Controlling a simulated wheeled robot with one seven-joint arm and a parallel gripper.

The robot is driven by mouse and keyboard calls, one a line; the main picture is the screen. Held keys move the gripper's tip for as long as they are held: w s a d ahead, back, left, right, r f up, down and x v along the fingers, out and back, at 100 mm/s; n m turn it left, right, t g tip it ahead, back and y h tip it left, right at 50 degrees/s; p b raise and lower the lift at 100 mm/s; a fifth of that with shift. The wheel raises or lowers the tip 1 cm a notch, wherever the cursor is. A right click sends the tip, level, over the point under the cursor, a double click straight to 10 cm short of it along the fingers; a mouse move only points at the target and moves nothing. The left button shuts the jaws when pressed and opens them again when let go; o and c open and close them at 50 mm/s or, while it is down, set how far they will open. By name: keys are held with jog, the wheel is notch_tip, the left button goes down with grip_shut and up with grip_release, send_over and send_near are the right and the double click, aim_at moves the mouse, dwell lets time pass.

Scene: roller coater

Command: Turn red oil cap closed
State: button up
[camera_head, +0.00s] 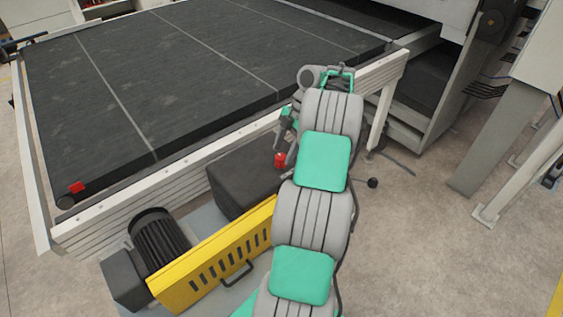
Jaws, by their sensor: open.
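The red oil cap (280,159) is a small red piece at the right end of the dark grey box below the conveyor's front rail. It shows just left of my grey and green arm. My gripper (287,127) is partly hidden by the arm. Its dark end shows just above the cap in the picture, open and holding nothing that I can see. I cannot tell whether the fingers touch the cap or how far the cap is turned.
The black conveyor bed (180,70) with its pale rail lies behind. A yellow slotted guard (215,262) and a black motor (158,236) stand at front left. A black-knobbed lever (372,183) is right of my arm. Open floor (420,250) lies right.

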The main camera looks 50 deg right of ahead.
aim_at(281, 156)
jog(key=x, duration=0.3)
jog(key=shift+c, duration=0.4)
grip_shut()
